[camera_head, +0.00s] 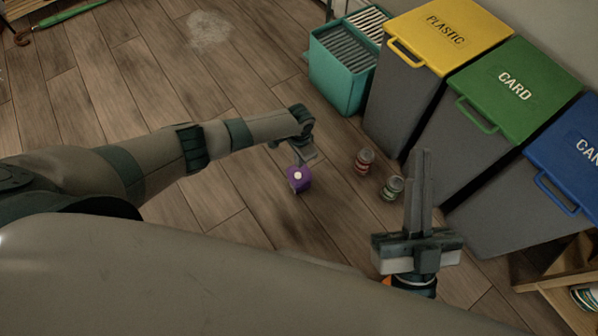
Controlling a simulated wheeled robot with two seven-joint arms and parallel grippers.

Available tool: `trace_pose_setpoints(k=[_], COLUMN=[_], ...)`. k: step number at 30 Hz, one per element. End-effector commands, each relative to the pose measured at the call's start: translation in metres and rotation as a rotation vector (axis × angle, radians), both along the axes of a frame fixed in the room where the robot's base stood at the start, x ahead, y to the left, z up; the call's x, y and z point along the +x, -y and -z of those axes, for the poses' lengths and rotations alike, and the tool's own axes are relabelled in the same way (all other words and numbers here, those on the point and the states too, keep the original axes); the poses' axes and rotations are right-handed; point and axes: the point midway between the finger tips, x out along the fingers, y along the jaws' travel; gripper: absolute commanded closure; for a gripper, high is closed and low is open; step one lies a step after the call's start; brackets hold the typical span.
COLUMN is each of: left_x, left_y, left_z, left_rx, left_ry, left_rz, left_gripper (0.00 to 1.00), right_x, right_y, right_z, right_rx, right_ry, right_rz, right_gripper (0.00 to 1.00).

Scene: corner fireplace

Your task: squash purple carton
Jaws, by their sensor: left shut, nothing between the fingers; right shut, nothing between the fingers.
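The purple carton (299,180) is small, with a pale round spot on its top, and stands on the wooden floor near the middle of the head view. My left gripper (305,160) is shut and empty, just above and behind the carton in the picture. I cannot tell whether its fingers touch the carton. My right gripper (420,180) is shut and empty, to the right of the carton and apart from it, with its fingers pointing up in the picture.
A red can (364,161) and a green can (391,187) stand right of the carton. Behind them are a teal crate (337,79) and bins with yellow (448,30), green (514,88) and blue (570,150) lids. A wooden shelf (545,285) is lower right. Floor left of the carton is clear.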

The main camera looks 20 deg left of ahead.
Motion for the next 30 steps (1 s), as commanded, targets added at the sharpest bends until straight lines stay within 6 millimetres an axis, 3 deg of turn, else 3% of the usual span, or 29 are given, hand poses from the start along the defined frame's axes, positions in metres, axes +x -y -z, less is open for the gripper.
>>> trace_pose_setpoints(k=[30], left_x=[0.0], left_y=[0.0], left_z=[-0.028], left_rx=[-0.001], left_ry=[-0.001], left_rz=[-0.001], left_gripper=[1.0], right_x=[0.028], right_y=[-0.009], right_z=[0.077], right_rx=[-0.148], right_ry=[-0.442], right_rz=[-0.026], right_gripper=[1.0])
